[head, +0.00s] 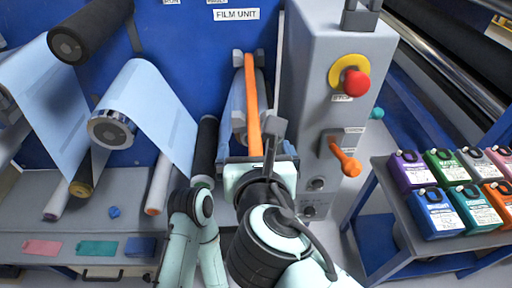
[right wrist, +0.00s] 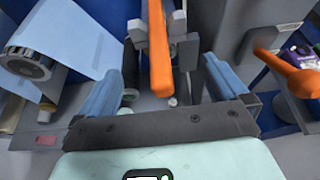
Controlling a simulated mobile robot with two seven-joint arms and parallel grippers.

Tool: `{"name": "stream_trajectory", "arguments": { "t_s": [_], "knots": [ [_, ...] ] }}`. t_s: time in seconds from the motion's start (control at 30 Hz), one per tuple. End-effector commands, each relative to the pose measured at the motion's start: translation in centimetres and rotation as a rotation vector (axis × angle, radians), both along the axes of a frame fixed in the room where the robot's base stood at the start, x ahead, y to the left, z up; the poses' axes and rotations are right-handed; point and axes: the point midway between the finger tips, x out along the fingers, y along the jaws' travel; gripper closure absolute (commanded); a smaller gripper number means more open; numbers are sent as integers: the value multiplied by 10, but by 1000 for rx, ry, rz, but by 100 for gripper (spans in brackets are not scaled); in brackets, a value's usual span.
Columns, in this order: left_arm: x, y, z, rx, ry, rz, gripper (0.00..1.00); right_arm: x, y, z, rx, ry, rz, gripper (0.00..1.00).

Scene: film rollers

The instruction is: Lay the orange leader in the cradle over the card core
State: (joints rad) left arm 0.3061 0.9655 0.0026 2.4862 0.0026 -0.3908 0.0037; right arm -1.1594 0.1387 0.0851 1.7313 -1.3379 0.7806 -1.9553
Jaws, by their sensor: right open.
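The orange leader (head: 252,105) is a long narrow strip hanging down the middle of the head view. In the right wrist view its lower end (right wrist: 160,70) lies between my open fingers, with gaps on both sides. Grey blocks (head: 239,122) flank the strip; they look like a cradle, but I cannot tell whether the leader rests in them. My right gripper (head: 262,158) is open below them, and its blue fingers (right wrist: 162,88) hold nothing. I cannot pick out the card core with certainty. My left gripper is not visible.
A grey control box (head: 320,100) with a red stop knob (head: 355,83) and an orange lever (head: 345,158) stands close to the right. Film rolls (head: 113,130) with pale blue sheets hang left. Colored cartridges (head: 434,213) crowd a right-hand table.

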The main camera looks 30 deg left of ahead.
Motion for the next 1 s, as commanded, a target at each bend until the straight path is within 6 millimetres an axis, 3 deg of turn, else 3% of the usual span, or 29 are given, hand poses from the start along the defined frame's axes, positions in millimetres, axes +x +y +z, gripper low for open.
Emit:
{"name": "stream_trajectory", "arguments": {
  "t_s": [0.03,1.0],
  "knots": [
    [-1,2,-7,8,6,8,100,0,0,-1,-1,1,0,0],
    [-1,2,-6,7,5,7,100,-21,-13,2,-1,1,0,0]
  ]
}}
